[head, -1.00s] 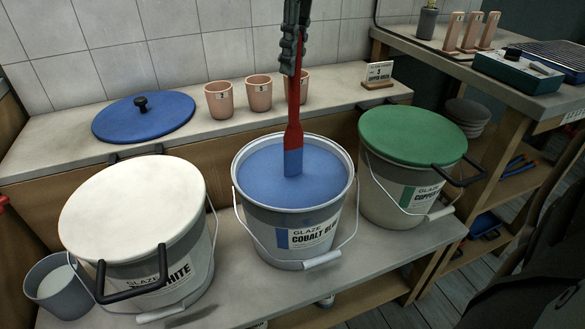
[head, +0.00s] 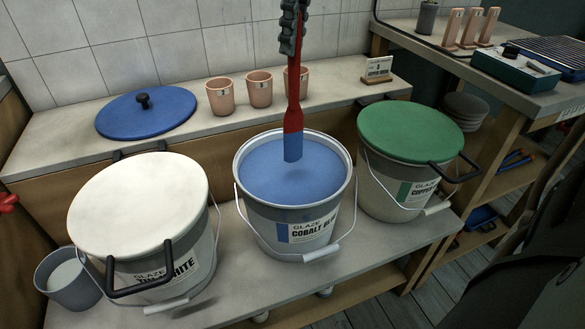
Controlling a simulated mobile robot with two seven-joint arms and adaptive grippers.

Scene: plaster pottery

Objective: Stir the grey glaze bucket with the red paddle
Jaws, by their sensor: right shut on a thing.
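The open grey bucket labelled Cobalt Blue (head: 262,218) stands in the middle of the low bench, full of blue glaze (head: 265,172). My right gripper (head: 291,42) comes down from the top edge and is shut on the upper part of the red paddle (head: 293,118). The paddle hangs nearly upright over the bucket. Its lower end is coated blue, and its flat tip shows whole, apparently just above the glaze, with a darker patch below it. My left gripper is not in view.
A white-lidded bucket (head: 140,205) stands left and a green-lidded bucket (head: 412,133) right. A blue lid (head: 147,115) and several pink cups, such as this one (head: 220,97), sit on the ledge behind. A small grey pail (head: 70,283) stands at lower left.

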